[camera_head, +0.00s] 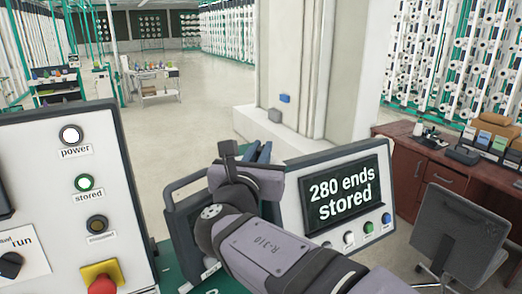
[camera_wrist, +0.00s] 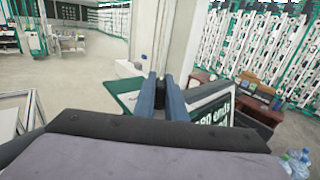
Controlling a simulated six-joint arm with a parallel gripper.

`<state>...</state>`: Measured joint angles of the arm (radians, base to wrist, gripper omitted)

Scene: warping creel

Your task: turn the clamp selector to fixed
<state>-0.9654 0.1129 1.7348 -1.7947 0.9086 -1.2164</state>
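No selector labelled clamp or fixed can be read in either view. A black rotary knob (camera_head: 10,265) sits at the lower left of the white control panel (camera_head: 40,165), by a label ending in "run"; its left part is cut off. My gripper (camera_head: 263,152) is mid-picture in the head view, in front of the pale pillar and left of the display box. In the wrist view its two blue-grey fingers (camera_wrist: 161,78) stand apart with a narrow gap. A dark shape shows low between them; I cannot tell what it is. I see nothing clearly held.
The display box (camera_head: 340,198) reads "280 ends stored" and has several small buttons. A dark frame (camera_head: 178,215) stands partly behind my arm. The panel bears a red and yellow stop button (camera_head: 102,284). A desk (camera_head: 412,165) and chair (camera_head: 460,235) are right. Open floor lies beyond.

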